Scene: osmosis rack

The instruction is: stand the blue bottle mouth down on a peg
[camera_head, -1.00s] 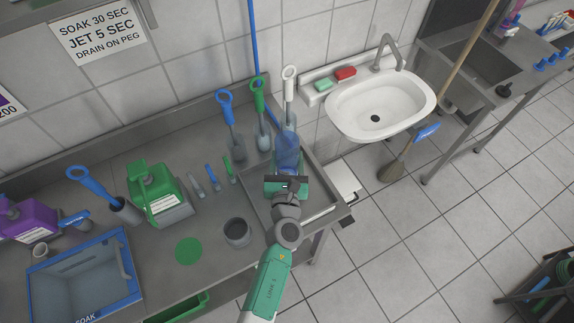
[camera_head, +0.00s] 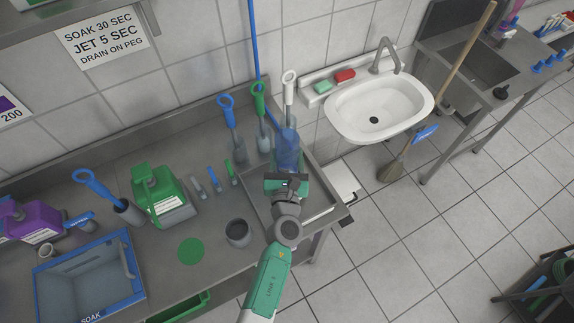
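The translucent blue bottle (camera_head: 288,150) stands out just beyond my gripper (camera_head: 287,178), over the back of a shallow metal tray (camera_head: 326,209) on the left bench. The gripper's green and dark body covers the bottle's lower part. I cannot see the fingertips, so I cannot tell whether they are closed on the bottle or whether it touches the tray. Which end its mouth is at is not clear. Several small blue pegs (camera_head: 537,72) stand on the far-right bench.
Brushes in holders (camera_head: 262,135) stand close left of the bottle. A green jug (camera_head: 160,195), a grey cup (camera_head: 238,233) and a blue-rimmed soak tub (camera_head: 88,270) are farther left. A white sink (camera_head: 378,108) and a leaning broom (camera_head: 395,165) lie between the benches.

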